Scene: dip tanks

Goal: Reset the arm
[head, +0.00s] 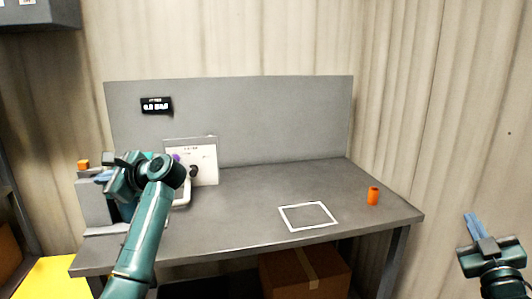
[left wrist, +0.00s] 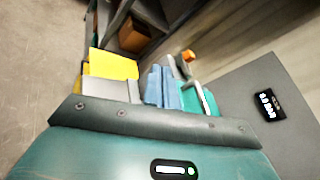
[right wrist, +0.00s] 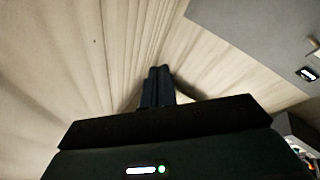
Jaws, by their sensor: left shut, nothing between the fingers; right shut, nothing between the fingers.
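My left arm reaches up over the left end of the grey table (head: 260,235). Its left gripper (head: 103,176) is over the grey tank unit (head: 93,205). In the left wrist view the blue fingers (left wrist: 160,85) are together, with nothing between them. My right gripper (head: 473,224) is off the table's right side, in front of the ribbed wall, with its blue fingers pointing up. In the right wrist view its fingers (right wrist: 158,84) look dark and closed together, with nothing held. Part of the tank unit is hidden behind my left arm.
A white panel (head: 205,165) stands behind my left arm. A small orange block (head: 83,164) is at the left. A cardboard box (head: 300,273) is below. The table's middle is clear.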

